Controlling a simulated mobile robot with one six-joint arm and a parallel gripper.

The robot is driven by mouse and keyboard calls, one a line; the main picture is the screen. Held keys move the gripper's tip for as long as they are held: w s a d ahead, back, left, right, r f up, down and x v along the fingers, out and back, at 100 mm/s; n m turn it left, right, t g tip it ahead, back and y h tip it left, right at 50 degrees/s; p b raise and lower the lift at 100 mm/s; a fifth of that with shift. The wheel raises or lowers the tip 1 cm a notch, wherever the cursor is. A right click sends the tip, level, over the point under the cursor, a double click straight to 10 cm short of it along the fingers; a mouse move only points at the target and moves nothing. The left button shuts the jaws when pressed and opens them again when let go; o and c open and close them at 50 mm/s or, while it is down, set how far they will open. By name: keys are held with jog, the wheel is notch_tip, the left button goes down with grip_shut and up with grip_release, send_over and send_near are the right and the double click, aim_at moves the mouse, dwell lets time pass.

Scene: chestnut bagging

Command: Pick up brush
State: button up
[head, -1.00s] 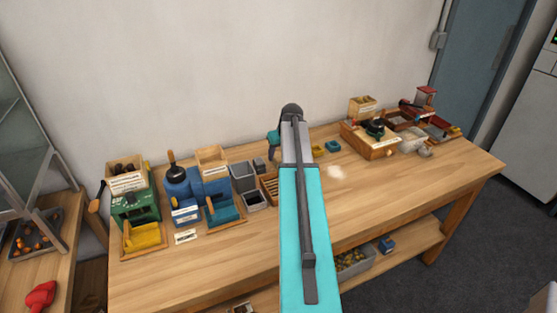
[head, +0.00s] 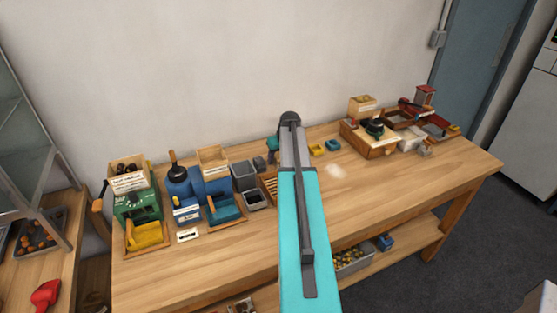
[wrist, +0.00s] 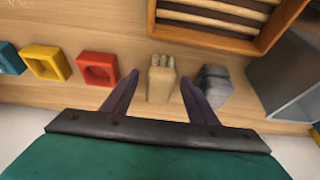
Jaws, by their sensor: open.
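In the wrist view my gripper (wrist: 158,82) is open, with one dark finger on each side of a small pale wooden piece (wrist: 160,86). This piece has several light stubs at its far end and may be the brush, but I cannot tell for sure. It does not appear to touch either finger. In the head view my arm hides the gripper's fingers and the piece. No other brush can be made out clearly.
In the wrist view a grey piece (wrist: 215,88) stands just right of the fingers. Red (wrist: 97,69), yellow (wrist: 46,63) and blue (wrist: 9,58) square holders lie left. A slatted wooden tray (wrist: 265,43) lies beyond. The table's front middle (head: 235,255) is clear.

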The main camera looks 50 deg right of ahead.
aim_at(279, 157)
jog(key=shift+c, duration=0.3)
jog(key=c, duration=1.1)
jog(key=shift+r, duration=0.15)
jog(key=shift+r+b, duration=1.7)
jog(key=shift+r, duration=3.15)
